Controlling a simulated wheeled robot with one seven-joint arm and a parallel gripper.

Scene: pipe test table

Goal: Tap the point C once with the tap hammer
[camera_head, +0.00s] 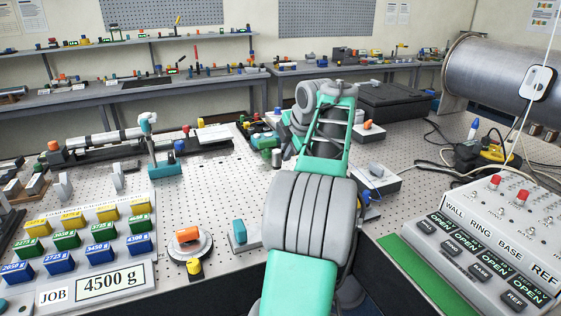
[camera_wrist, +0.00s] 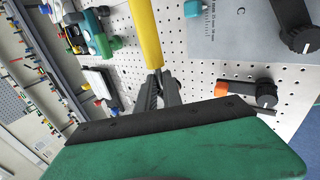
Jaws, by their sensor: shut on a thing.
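My gripper (camera_wrist: 158,82) is shut on a yellow handle (camera_wrist: 147,32) in the wrist view. The handle runs up out of the top of that view, so its far end and any hammer head are hidden. In the head view, my arm covers most of the gripper and I cannot make out the hammer there.
A grey plate with a scale (camera_wrist: 232,38) and an orange-ended clamp (camera_wrist: 221,89) lie on the perforated table right of the handle. Green fittings (camera_wrist: 98,38) lie left. In the head view, a switch panel (camera_head: 480,240) stands right and a weight rack (camera_head: 85,245) left.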

